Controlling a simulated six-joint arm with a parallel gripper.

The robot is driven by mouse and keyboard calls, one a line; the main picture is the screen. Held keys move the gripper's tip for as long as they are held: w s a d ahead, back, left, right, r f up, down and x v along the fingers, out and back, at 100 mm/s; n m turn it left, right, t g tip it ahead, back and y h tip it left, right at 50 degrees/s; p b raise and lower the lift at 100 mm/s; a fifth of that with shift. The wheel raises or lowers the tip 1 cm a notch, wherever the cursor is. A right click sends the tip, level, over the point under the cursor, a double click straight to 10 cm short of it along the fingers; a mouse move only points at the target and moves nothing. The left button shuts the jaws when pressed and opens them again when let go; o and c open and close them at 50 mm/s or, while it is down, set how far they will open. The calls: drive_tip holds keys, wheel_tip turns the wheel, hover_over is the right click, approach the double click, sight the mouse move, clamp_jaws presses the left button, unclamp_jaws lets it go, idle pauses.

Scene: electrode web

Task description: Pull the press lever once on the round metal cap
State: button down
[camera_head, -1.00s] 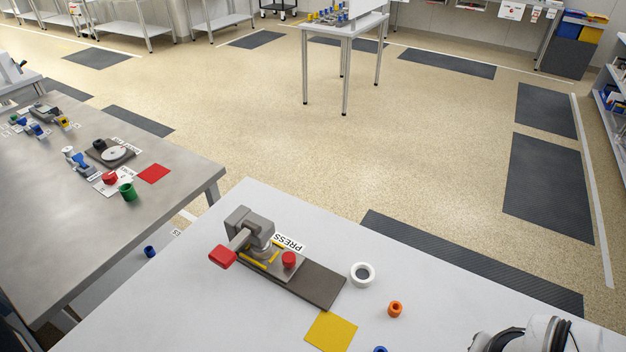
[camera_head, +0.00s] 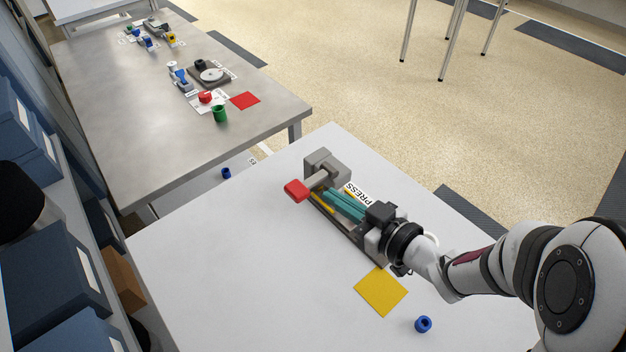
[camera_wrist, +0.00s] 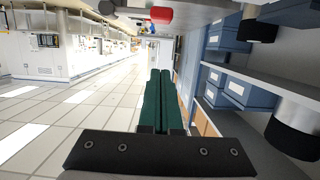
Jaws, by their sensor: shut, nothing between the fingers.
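The press (camera_head: 325,160) is a grey block on a dark base plate on the white table, with a "PRESS" label beside it. Its lever ends in a red grip (camera_head: 296,190) that points to the front left. The red grip also shows at the top of the wrist view (camera_wrist: 161,15). My gripper (camera_head: 329,193) reaches over the base plate from the right, its teal fingers shut and empty, with tips close to the lever arm. In the wrist view the fingers (camera_wrist: 158,72) are together and apart from the red grip. I cannot see the round metal cap; my gripper covers much of the base.
A yellow square (camera_head: 381,291) and a blue ring (camera_head: 423,324) lie on the white table (camera_head: 230,240) near my arm. The table's left part is clear. A grey table (camera_head: 130,90) with other devices stands at the back left. Blue bins (camera_head: 45,270) line the left edge.

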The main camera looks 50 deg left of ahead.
drive_tip(key=shift+a, duration=0.1)
hover_over(310, 182)
drive_tip(key=s+d, duration=0.3)
drive_tip(key=s, duration=0.1)
wheel_tip(310, 182, down, 2)
drive_tip(key=shift+w+a+f, duration=0.1)
drive_tip(key=shift+a+f, duration=0.05)
drive_tip(key=shift+f, duration=0.95)
drive_tip(key=shift+a+f, duration=0.1)
drive_tip(key=shift+f, duration=1)
drive_tip(key=shift+f, duration=0.1)
